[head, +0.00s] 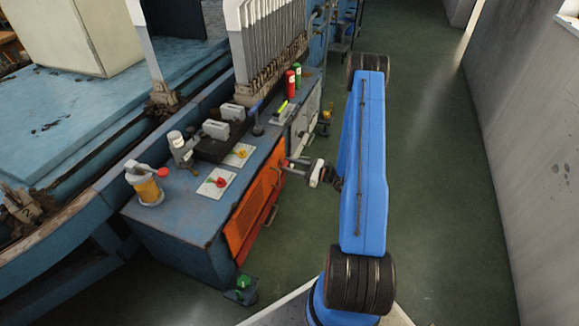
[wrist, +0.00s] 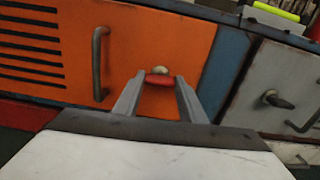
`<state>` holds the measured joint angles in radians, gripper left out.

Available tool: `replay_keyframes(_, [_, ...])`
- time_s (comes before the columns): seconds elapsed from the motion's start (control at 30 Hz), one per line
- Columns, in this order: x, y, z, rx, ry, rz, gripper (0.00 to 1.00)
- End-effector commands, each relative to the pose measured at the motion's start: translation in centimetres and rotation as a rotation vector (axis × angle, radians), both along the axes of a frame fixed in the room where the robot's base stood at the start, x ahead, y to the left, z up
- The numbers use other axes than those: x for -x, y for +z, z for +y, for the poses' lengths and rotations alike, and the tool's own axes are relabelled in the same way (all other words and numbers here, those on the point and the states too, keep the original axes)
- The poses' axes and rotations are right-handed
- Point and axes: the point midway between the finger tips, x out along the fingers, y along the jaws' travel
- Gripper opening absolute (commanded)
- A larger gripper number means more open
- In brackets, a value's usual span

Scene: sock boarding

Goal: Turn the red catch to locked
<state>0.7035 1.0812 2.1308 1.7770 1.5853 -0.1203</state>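The red catch (wrist: 158,79) sits near the upper right part of the orange door (wrist: 150,25) in the wrist view, lying roughly level, with a small pale round piece just above it. My gripper (wrist: 160,78) points at the door, one finger on each side of the catch. The fingers stand apart; the catch's ends lie very close to them, and I cannot tell whether they touch. In the head view my gripper (head: 287,166) is at the right side of the orange door (head: 255,205), and the catch is not clear there.
A vertical handle (wrist: 100,62) stands left of the catch on the orange door. A grey door (wrist: 270,85) with a dark knob (wrist: 277,100) is to the right. The bench top (head: 165,215) holds a yellow can (head: 148,190) and red and green bottles. The green floor (head: 430,130) on the right is clear.

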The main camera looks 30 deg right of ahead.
Motion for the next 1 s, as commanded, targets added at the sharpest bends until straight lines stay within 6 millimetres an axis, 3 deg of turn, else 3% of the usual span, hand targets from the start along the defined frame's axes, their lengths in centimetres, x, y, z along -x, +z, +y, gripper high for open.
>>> replay_keyframes(0.07, [0.01, 0.00, -0.01, 0.000, 0.000, 0.000, 0.15])
replay_keyframes(0.63, [0.02, 0.00, -0.01, -0.053, 0.000, 0.041, 0.15])
replay_keyframes(0.67, [0.02, 0.00, -0.01, -0.053, 0.000, 0.041, 0.45])
replay_keyframes(0.7, [0.02, 0.00, -0.01, -0.053, 0.000, 0.041, 0.54])
replay_keyframes(1.0, [0.04, 0.00, -0.03, -0.053, 0.000, 0.041, 0.56])
